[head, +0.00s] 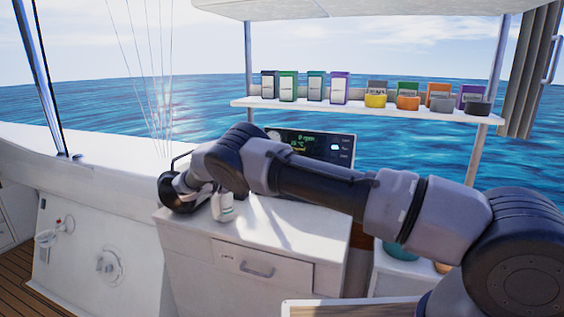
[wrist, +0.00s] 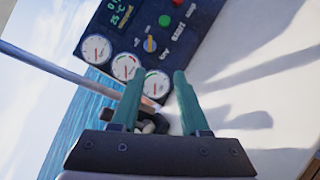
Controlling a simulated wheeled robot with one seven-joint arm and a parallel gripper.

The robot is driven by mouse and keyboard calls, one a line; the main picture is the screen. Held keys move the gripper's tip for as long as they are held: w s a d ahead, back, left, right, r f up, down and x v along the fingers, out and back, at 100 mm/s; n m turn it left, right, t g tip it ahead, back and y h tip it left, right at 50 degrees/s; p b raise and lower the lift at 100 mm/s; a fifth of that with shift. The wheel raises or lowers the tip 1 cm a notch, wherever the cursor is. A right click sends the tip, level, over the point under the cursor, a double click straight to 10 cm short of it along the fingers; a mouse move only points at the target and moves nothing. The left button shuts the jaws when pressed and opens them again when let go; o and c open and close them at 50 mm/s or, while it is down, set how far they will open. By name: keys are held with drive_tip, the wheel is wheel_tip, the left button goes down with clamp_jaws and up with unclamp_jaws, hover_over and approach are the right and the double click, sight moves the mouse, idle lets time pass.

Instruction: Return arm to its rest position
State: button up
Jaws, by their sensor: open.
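My arm reaches across the head view from the lower right, bends at an elbow near the control panel, and ends low over the white counter (head: 290,225). My gripper (wrist: 158,75) shows in the wrist view with its two teal fingers apart. I see nothing clasped between them. A small dark object (wrist: 150,123) shows behind the gap, but I cannot tell what it is. In the head view the fingers are hard to make out beside my dark wrist. The counter's pale surface, with shadows across it, fills the right of the wrist view.
The control panel (head: 308,145) stands behind my arm; its gauges and knobs show in the wrist view (wrist: 135,45). A shelf (head: 350,108) with several boxes and coloured containers is behind. A drawer (head: 262,264) is in the counter front. A teal bowl (head: 400,250) is partly behind my arm.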

drive_tip(key=w+d+r+m+g+y, duration=0.15)
drive_tip(key=d+r+m+g, duration=0.5)
drive_tip(key=d+r, duration=1)
drive_tip(key=s+d+r+m+g+y, duration=0.1)
drive_tip(key=s+d+r+m+y, duration=0.1)
drive_tip(key=s+d+r, duration=0.4)
drive_tip(key=s+d+r+m+g+y, duration=0.1)
drive_tip(key=s+d+r+m+y, duration=0.25)
drive_tip(key=d, duration=0.45)
drive_tip(key=s+d+r+m+y, duration=0.1)
drive_tip(key=s+d+r, duration=0.15)
drive_tip(key=s, duration=0.25)
drive_tip(key=s+d+r+m+t+y, duration=0.1)
drive_tip(key=s+d+r, duration=0.15)
drive_tip(key=s, duration=0.25)
drive_tip(key=s+d+r+m+y, duration=0.1)
drive_tip(key=s+d+r+m, duration=0.1)
drive_tip(key=s+r, duration=0.25)
drive_tip(key=s+d+f+m+t+y, duration=0.1)
drive_tip(key=s+m+t+y, duration=0.1)
drive_tip(key=s, duration=1.6)
drive_tip(key=shift+s+m+t+y, duration=0.35)
drive_tip(key=shift+m+t, duration=0.5)
drive_tip(key=shift+m, duration=0.35)
